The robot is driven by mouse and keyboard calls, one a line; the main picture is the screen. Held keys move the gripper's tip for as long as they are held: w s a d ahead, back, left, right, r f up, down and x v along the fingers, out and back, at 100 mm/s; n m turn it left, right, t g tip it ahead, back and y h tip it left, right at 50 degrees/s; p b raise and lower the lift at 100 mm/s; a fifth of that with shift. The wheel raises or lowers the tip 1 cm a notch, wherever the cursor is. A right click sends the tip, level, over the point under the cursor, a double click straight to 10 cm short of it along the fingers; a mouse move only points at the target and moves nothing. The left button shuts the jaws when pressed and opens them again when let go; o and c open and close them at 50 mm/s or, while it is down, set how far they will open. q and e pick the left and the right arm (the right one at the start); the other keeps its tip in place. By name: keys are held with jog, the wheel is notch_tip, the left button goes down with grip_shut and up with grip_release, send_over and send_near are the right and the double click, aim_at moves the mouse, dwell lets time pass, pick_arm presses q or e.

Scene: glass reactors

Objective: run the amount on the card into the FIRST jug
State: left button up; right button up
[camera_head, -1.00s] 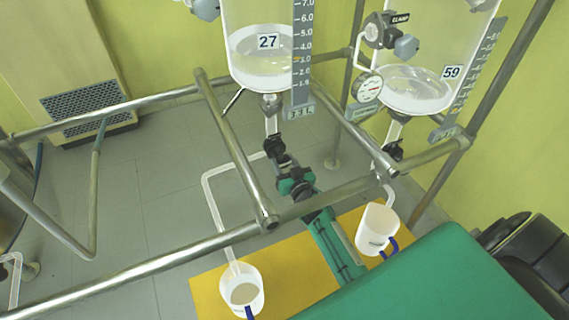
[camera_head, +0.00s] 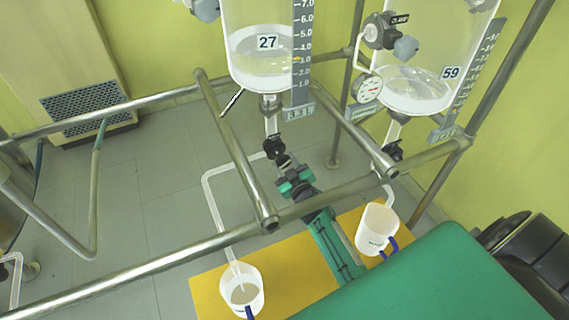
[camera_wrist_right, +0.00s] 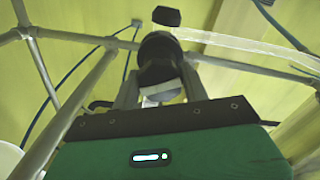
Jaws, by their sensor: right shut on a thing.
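The glass reactor (camera_head: 262,45) labelled 27 holds pale liquid and has a grey scale (camera_head: 302,60) at its side. Below it is a black outlet valve (camera_head: 274,147). My right gripper (camera_head: 281,164) is shut on this valve's black knob. The right wrist view shows the knob (camera_wrist_right: 160,55) between the fingers. A clear tube (camera_head: 207,190) runs from the outlet to a white jug (camera_head: 241,297) with a blue handle. The jug holds some liquid, and a thin pale streak shows under the tube's end. My left gripper is not seen. No amount card is readable.
A second reactor (camera_head: 412,90) labelled 59, with a gauge (camera_head: 368,88), stands at right above another white jug (camera_head: 376,230). Both jugs stand on a yellow surface (camera_head: 290,280). Steel rails (camera_head: 232,145) cross close around my right arm.

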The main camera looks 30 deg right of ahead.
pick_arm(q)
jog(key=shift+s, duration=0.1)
pick_arm(e)
jog(key=shift+n, duration=0.4)
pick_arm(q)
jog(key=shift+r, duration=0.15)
pick_arm(e)
jog(key=o, duration=1)
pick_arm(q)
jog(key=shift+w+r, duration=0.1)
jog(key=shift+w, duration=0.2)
pick_arm(e)
jog(key=shift+s, duration=0.1)
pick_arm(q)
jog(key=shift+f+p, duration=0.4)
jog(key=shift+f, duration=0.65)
pick_arm(e)
jog(key=s, duration=1.3)
jog(key=shift+s+a, duration=0.35)
jog(key=shift+a, duration=0.05)
